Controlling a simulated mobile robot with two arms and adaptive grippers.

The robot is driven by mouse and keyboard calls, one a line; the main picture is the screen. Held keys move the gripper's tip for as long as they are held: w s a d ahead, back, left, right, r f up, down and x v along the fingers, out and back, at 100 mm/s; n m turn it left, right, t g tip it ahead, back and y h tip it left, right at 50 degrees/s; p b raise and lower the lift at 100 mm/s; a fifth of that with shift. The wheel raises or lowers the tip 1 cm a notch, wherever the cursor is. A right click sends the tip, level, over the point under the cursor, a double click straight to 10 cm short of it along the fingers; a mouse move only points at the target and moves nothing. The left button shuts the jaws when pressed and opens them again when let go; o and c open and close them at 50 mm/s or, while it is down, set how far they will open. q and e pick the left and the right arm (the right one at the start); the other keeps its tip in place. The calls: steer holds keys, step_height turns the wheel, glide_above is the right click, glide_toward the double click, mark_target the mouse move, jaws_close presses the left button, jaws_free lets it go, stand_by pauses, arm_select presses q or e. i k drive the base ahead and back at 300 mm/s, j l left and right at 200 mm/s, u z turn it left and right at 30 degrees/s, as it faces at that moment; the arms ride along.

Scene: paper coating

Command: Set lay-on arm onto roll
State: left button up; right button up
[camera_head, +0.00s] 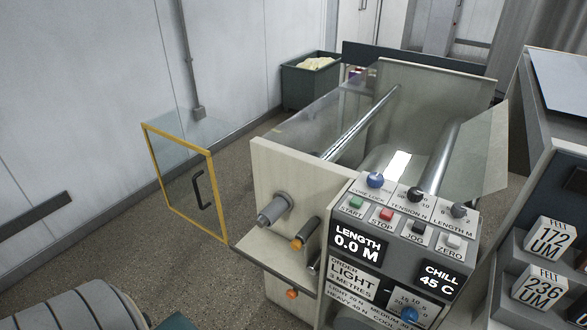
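The coating machine (268,165) stands at centre right with its control panel facing me. Between its side plates lie a thin shiny bar (362,122) and a thicker grey roller (441,155), with a bright white patch (399,164) between them. On the front plate, a grey stub shaft (275,208) sticks out. A dark handle with an orange tip (305,234) sits below it; I cannot tell whether this is the lay-on arm's handle. An orange knob (292,294) is lower down. The display reads length 0.0 M and chill 45 C. Neither of my grippers is in view.
A yellow-framed clear guard door (184,181) stands open left of the machine. A dark green bin (311,80) stands behind. A grey ribbed cylinder (75,311) is at the bottom left. Felt boxes (551,240) sit on a rack at right. Floor near the door is clear.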

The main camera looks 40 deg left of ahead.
mark_target(303, 235)
steer(key=u, duration=1.15)
